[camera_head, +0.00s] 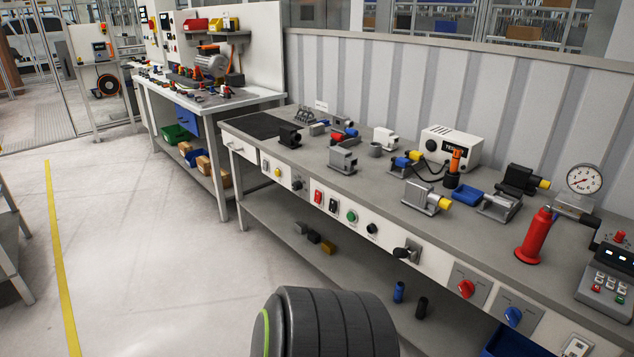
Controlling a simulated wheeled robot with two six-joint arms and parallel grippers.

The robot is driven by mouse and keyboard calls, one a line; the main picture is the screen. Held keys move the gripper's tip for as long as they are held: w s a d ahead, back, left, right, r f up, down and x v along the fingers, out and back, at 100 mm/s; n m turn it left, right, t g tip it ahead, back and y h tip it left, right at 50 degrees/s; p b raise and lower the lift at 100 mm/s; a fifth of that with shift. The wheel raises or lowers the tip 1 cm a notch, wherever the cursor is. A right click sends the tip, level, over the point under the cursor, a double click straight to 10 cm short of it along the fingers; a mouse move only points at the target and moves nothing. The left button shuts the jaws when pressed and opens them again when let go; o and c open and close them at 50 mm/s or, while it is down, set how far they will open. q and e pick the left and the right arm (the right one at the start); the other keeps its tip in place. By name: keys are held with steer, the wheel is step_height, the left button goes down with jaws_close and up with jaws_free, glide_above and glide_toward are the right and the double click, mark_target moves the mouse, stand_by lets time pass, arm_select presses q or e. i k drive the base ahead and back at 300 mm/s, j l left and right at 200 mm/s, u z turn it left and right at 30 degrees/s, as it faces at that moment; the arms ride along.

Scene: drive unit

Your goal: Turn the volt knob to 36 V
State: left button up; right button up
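No label that I can read says volt. A red rotary knob (466,288) and a blue rotary knob (513,317) sit on grey plates on the front panel of the near bench (385,224), toward the right. A white box marked TEST (451,148) stands on the bench top and has a dark round knob on its front. I cannot tell which of these is the volt knob, and the settings are too small to read. Neither of my grippers is in view.
Small motors, a red bottle-like tool (533,238), a pressure gauge (584,179) and a grey control box (609,281) stand on the bench. A key-type switch (407,251) juts from the front panel. A second bench (205,105) stands behind left.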

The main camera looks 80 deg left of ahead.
mark_target(296, 185)
steer(key=u, duration=2.9)
steer(key=i, duration=0.1)
steer(key=j+z, duration=0.05)
